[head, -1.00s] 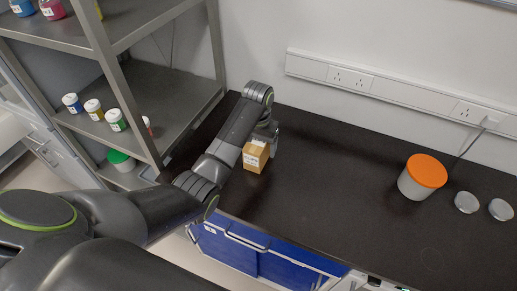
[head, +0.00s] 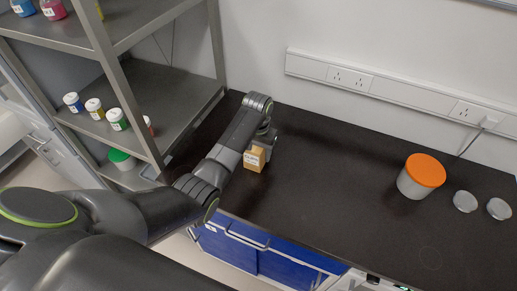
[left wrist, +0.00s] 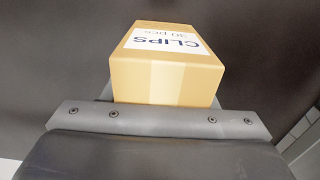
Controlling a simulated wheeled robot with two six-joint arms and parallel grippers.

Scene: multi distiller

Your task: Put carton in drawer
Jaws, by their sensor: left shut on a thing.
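The carton (head: 254,161) is a small tan box with a white label, over the black counter near its left end. In the left wrist view the carton (left wrist: 165,80) carries the word CLIPS. My left gripper (head: 264,142) is shut on the carton; its grey bar (left wrist: 160,119) crosses below it in the wrist view. I cannot tell whether the carton touches the counter. Blue drawer fronts (head: 226,250) with a silver handle (head: 247,241) are below the counter's front edge and look shut. My right gripper is not in view.
A white tub with an orange lid (head: 422,177) and two round silver-grey lids (head: 465,201) stand at the right of the black counter (head: 335,190). The counter's middle is clear. A metal shelf (head: 150,95) with small jars stands at the left.

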